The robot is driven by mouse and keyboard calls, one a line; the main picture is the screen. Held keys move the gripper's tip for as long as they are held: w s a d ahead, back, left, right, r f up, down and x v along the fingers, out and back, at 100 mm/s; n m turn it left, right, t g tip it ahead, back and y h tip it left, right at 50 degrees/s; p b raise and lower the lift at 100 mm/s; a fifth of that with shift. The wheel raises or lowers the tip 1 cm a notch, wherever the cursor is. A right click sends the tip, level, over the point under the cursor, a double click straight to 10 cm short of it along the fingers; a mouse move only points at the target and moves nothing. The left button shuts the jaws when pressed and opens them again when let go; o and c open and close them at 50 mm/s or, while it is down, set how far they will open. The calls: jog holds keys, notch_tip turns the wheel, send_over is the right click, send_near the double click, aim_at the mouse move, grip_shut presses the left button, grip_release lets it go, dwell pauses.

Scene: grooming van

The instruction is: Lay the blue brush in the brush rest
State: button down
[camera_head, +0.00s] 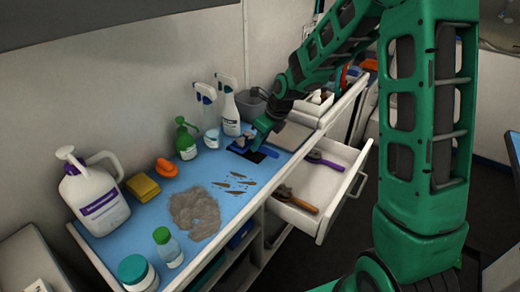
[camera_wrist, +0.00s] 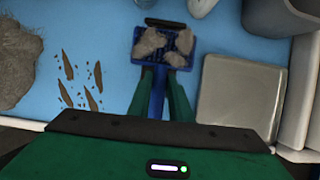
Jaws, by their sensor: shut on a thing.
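The blue brush (camera_wrist: 158,80) is between the two green fingers of my gripper (camera_wrist: 160,98) in the wrist view. My gripper is shut on its handle. Its wide head points away from me and carries grey fur clumps (camera_wrist: 162,50). In the head view my gripper (camera_head: 262,138) is low over the far part of the blue counter mat, with the blue brush (camera_head: 264,149) at its tip. A dark bar (camera_wrist: 165,22) lies just past the brush head; I cannot tell whether it is part of the brush rest. I cannot tell whether the brush touches the mat.
A grey-beige flat box (camera_wrist: 241,90) lies right of the brush, with a grey bin (camera_wrist: 277,18) behind. Spray bottles (camera_head: 230,112) stand along the wall. Fur (camera_head: 195,212) and brown scraps (camera_head: 236,182) lie nearer. An open drawer (camera_head: 330,190) holds a purple brush (camera_head: 322,160) and an orange-handled tool (camera_head: 298,202).

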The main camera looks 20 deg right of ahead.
jog(key=shift+f, duration=1.35)
jog(key=c, duration=1.6)
grip_release()
